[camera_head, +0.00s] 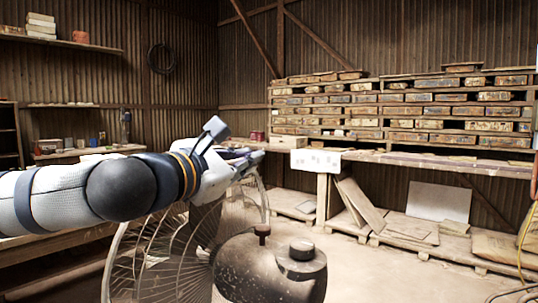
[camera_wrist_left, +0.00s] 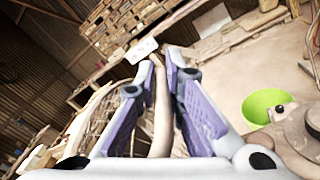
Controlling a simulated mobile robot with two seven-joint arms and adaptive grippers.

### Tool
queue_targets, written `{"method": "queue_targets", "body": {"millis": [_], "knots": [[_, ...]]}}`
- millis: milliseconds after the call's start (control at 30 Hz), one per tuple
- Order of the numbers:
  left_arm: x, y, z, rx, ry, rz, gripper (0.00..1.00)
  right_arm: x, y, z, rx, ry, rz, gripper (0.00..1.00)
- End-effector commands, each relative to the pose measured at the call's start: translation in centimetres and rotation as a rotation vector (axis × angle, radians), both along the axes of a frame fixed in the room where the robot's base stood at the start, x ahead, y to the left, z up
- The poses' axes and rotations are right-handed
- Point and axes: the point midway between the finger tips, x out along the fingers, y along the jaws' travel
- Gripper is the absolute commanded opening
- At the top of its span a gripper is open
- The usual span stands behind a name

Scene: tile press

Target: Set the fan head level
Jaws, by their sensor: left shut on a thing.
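The fan head stands close in front of me in the head view, with a wire cage (camera_head: 150,262) and a dark, worn motor housing (camera_head: 265,275) with knobs on top. The cage appears tilted; the exact angle is hard to tell. My left gripper (camera_head: 243,157) is at the top of the cage. In the left wrist view my left gripper (camera_wrist_left: 167,62) is closed around a narrow tan bar (camera_wrist_left: 161,115), which looks like the cage rim. The wire cage (camera_wrist_left: 88,125) also shows there at the left. My left forearm hides part of the cage. My right gripper is not in view.
A workbench (camera_head: 430,163) with stacked wooden trays (camera_head: 400,110) runs along the back wall. Boards (camera_head: 360,205) lean beneath it on pallets. A green bucket (camera_wrist_left: 262,104) stands on the floor in the left wrist view. Open floor lies right of the fan.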

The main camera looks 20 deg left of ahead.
Motion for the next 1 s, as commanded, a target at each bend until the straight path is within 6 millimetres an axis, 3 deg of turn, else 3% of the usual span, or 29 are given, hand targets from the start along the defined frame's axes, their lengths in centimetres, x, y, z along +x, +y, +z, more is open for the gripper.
{"method": "queue_targets", "body": {"millis": [100, 400, 433, 500, 1000], "knots": [[0.28, 1.07, -0.50, -0.037, 0.015, 0.003, 0.00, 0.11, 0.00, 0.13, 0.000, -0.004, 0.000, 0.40], [0.36, 1.12, -0.76, -0.041, 0.019, 0.002, 0.00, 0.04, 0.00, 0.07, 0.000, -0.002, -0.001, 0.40], [0.36, 1.11, -0.76, -0.041, 0.020, 0.001, 0.16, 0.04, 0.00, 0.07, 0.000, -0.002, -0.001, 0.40], [0.37, 1.09, -0.79, -0.040, 0.020, 0.001, 0.29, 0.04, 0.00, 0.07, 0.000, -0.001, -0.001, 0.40], [0.15, 1.07, -0.54, -0.038, 0.014, 0.000, 0.29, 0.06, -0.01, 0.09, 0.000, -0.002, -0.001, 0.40]]}}
